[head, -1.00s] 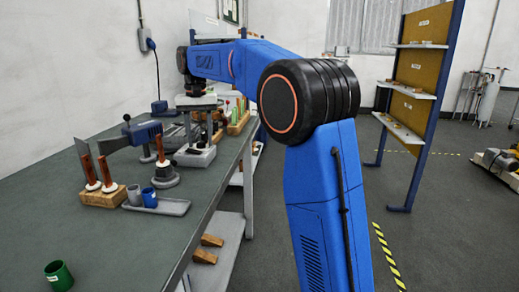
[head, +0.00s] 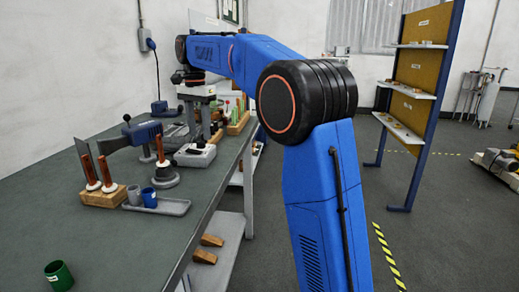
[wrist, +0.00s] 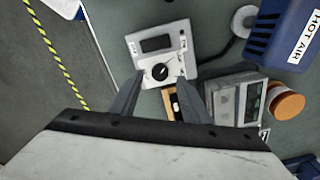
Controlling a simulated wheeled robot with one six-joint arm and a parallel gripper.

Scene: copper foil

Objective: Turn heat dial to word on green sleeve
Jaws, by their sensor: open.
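A round black dial (wrist: 160,72) with a pale pointer mark sits on a white control box (wrist: 178,32) in the wrist view. The box also has a dark rectangular panel. My gripper (wrist: 161,79) is open above the box, its two fingers on either side of the dial with nothing between them. Whether the fingers touch the dial cannot be told. In the head view my gripper (head: 197,117) is over the far part of the bench, above a white box (head: 195,154). A green sleeve (head: 59,277) stands at the near left; no word on it is readable.
A blue tool marked HOT AIR (wrist: 279,30) is right of the box, with a grey unit (wrist: 236,99) and an orange-brown round piece (wrist: 286,102) nearby. In the head view, a tray (head: 172,207) holds a blue cup (head: 149,197) and a grey one. The near bench is mostly clear.

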